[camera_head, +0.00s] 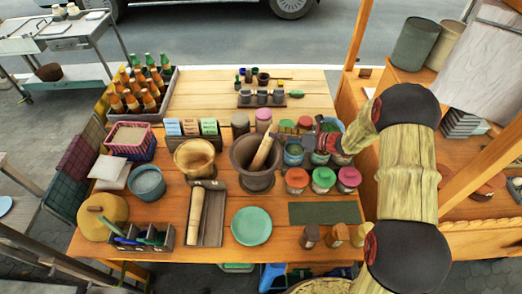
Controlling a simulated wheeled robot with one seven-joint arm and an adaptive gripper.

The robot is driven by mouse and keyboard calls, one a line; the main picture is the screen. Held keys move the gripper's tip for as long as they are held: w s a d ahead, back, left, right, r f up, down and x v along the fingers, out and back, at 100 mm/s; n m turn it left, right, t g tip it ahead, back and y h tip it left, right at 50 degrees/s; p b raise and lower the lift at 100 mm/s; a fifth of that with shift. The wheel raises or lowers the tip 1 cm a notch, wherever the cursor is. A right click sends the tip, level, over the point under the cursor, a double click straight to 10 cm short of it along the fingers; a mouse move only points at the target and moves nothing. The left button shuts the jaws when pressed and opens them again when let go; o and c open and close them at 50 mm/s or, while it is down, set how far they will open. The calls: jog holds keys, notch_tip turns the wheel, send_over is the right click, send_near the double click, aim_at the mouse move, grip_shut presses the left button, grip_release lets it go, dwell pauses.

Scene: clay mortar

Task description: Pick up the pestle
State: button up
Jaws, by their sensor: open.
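A dark clay mortar (243,152) stands near the middle of the wooden table. A light wooden pestle (265,149) stands in it, leaning with its upper end to the right. My gripper (314,141) is to the right of the mortar, open and apart from the pestle. It is small in the view and overlaps the jars behind it, so its fingertips are hard to make out. A second pale wooden rod (195,214) lies in a grey tray (213,222) in front of the mortar.
A wooden mortar (194,157) stands left of the clay one. Lidded jars (323,178) crowd its right side. A green plate (251,226) lies in front. A bottle crate (138,96) stands at the back left. The table's back (205,90) has free room.

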jog(key=shift+m, duration=0.3)
jog(key=shift+w+d+x, duration=0.1)
jog(key=shift+w+x, duration=0.05)
jog(key=shift+x, duration=1.25)
jog(key=shift+w+d+x, duration=0.1)
jog(key=shift+x, duration=1.35)
jog(key=shift+w+d+x, duration=0.1)
jog(key=shift+w+x, duration=0.05)
jog(key=shift+x, duration=1.25)
jog(key=shift+f, duration=0.1)
jog(key=shift+c, duration=0.2)
grip_shut()
